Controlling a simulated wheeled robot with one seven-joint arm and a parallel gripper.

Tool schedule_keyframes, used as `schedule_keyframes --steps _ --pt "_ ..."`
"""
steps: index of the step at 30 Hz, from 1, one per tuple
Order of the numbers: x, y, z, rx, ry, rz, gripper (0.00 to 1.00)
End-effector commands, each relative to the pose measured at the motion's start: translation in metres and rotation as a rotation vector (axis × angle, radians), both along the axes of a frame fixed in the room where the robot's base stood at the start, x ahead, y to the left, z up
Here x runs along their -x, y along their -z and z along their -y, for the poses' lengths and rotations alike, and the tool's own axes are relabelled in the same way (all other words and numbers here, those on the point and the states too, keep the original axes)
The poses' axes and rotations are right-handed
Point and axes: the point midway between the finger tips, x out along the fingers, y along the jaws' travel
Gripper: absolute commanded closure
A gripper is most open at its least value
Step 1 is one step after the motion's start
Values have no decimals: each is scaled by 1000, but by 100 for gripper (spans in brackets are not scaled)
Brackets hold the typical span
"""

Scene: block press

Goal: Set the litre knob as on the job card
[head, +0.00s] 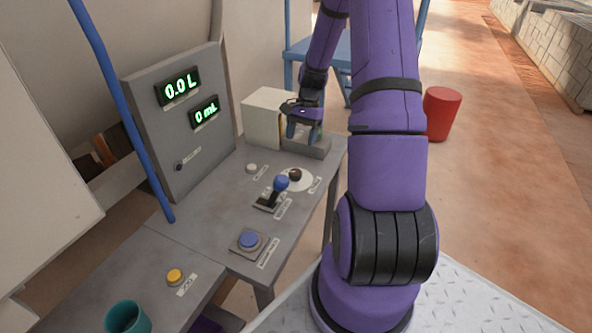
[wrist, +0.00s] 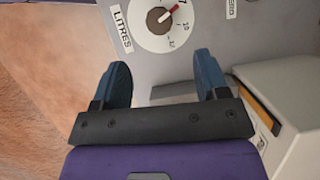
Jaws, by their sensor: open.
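The litre knob (head: 295,174) is a dark round knob on a white dial on the grey bench. In the wrist view the knob (wrist: 157,21) lies at the top, beside the LITRES label (wrist: 122,31). Its red pointer slants up and right, near a figure that looks like a 7, with 10 and 12 below. My gripper (head: 304,131) is beyond the knob, near the bench's far end. In the wrist view my gripper (wrist: 162,62) is open and empty, its blue fingers apart from the knob. I cannot make out a readable job card.
The panel's upper display (head: 179,88) reads 0.0 L and the lower display (head: 205,113) reads 0 mL. A blue-topped lever (head: 281,183) stands close to the knob. A blue button (head: 249,241), a yellow button (head: 175,276) and a teal cup (head: 127,317) are nearer. A pale box (head: 264,118) stands behind.

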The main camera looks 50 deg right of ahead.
Motion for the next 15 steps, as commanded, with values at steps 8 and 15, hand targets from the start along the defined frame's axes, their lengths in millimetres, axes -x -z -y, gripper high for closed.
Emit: schedule_keyframes --steps 8,15 --pt "3 24 -1 -15 24 -12 32" --pt "8 62 -17 -15 23 -13 32"
